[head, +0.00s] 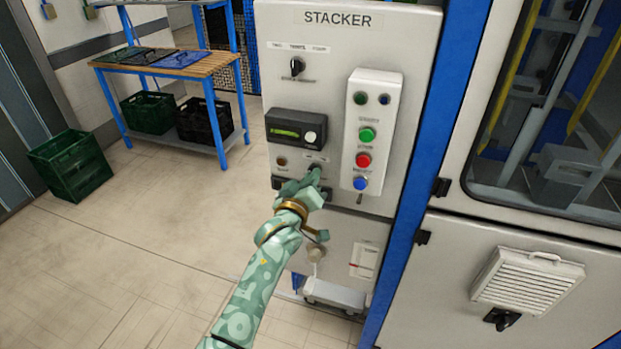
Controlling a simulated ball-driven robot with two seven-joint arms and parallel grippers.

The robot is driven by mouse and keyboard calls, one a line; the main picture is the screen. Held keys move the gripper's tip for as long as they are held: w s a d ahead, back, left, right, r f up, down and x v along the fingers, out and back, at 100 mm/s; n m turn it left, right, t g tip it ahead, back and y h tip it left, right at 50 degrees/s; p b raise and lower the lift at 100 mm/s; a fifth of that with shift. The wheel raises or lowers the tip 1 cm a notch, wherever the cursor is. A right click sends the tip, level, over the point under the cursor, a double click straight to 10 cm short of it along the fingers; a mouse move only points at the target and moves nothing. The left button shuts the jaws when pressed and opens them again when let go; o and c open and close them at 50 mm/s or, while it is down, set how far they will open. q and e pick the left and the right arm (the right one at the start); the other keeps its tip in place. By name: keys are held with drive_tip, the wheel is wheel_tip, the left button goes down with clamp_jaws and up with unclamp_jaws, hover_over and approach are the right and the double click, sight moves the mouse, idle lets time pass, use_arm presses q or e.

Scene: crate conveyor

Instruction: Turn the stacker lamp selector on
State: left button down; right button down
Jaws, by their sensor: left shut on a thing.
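The grey STACKER panel (345,45) stands in the middle of the head view. A small selector knob (315,168) sits low on it, beneath a small label and right of an amber lamp (282,161). My left gripper (313,179) reaches up from below and is shut on this knob. The fingers hide most of the knob, so I cannot tell which way it points. The label's words are too small to read. My right gripper is not in view.
Above are a black three-position selector (297,67) and a display (296,127). Green, red and blue buttons (363,160) sit close to the gripper's right. A blue-framed machine (435,130) stands at right. A table (165,70) and crates (70,165) stand left; the floor between is clear.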

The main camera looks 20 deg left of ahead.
use_arm(q)
drive_tip(key=shift+a+m+p, duration=0.1)
drive_tip(key=shift+m+p, duration=1.15)
drive_tip(key=shift+m, duration=6.45)
drive_tip(key=c, duration=1.5)
unclamp_jaws()
